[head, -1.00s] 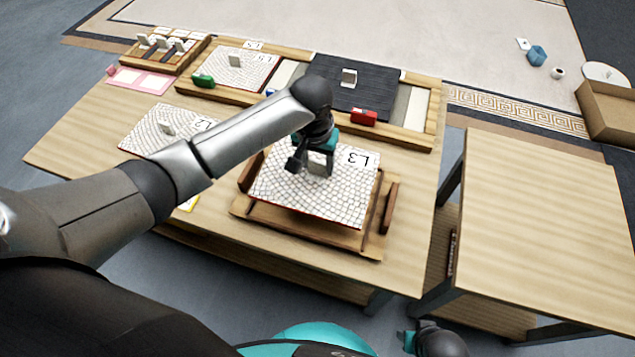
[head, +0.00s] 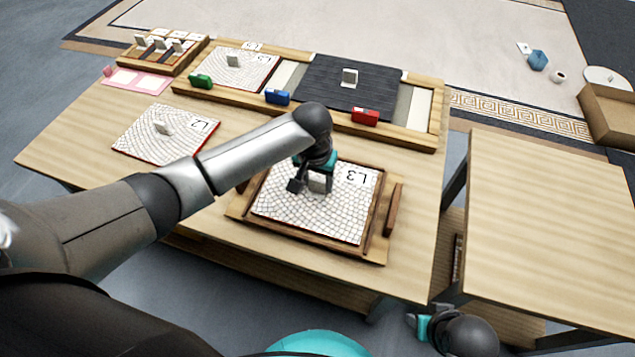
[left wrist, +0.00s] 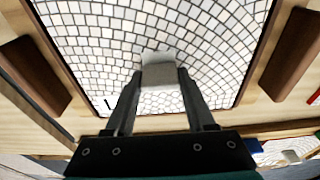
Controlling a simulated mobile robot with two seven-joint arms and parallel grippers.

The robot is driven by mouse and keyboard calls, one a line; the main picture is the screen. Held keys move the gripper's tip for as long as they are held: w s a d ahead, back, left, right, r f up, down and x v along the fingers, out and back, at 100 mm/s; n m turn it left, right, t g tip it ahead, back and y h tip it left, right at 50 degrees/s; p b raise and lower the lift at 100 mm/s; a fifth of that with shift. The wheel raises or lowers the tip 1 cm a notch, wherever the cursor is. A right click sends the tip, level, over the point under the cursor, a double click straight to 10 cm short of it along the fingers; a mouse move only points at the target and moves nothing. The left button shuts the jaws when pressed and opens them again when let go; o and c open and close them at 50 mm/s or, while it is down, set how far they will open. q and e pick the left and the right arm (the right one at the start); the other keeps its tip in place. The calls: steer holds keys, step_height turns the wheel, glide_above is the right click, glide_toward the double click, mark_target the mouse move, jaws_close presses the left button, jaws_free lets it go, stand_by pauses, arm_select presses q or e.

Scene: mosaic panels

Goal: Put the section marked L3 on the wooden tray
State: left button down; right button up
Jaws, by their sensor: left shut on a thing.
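The section marked L3 (head: 335,216) is a white mosaic panel with a light knob. It lies within the raised edges of the wooden tray (head: 235,212), which has a dark handle (head: 393,208) at each side. My left gripper (head: 319,186) is over the panel, shut on its knob; the left wrist view shows the knob (left wrist: 160,75) between the two fingers. In that view the mosaic (left wrist: 100,40) sits between the tray's edges. Whether the panel rests fully flat is hard to tell. My right gripper (head: 425,322) is low at the bottom edge, away from the tray; its fingers are unclear.
The L2 panel (head: 150,145) lies on the table left of my arm. Behind is a wooden frame with another mosaic panel (head: 232,70), a dark panel (head: 345,98), and green (head: 201,81), blue (head: 277,97) and red (head: 364,117) blocks. A second table (head: 560,220) at right is bare.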

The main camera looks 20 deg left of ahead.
mark_target(316, 195)
arm_select(q)
steer(key=shift+w, duration=0.1)
arm_select(e)
steer(key=shift+r, duration=0.2)
arm_select(q)
steer(key=shift+c, duration=1.2)
jaws_free()
steer(key=shift+f, duration=0.2)
steer(key=shift+r, duration=0.35)
step_height(316, 195, up, 11)
steer(key=s+p, duration=0.2)
steer(key=p, duration=0.4)
steer(key=shift+r, duration=0.2)
arm_select(e)
steer(key=s+d+f, duration=0.2)
steer(key=s+f, duration=0.1)
steer(key=f, duration=0.2)
steer(key=s+d+f+g, duration=0.1)
steer(key=s+d+f, duration=0.1)
steer(key=f, duration=0.4)
steer(key=shift+s+f, duration=0.15)
steer(key=shift+s, duration=0.7)
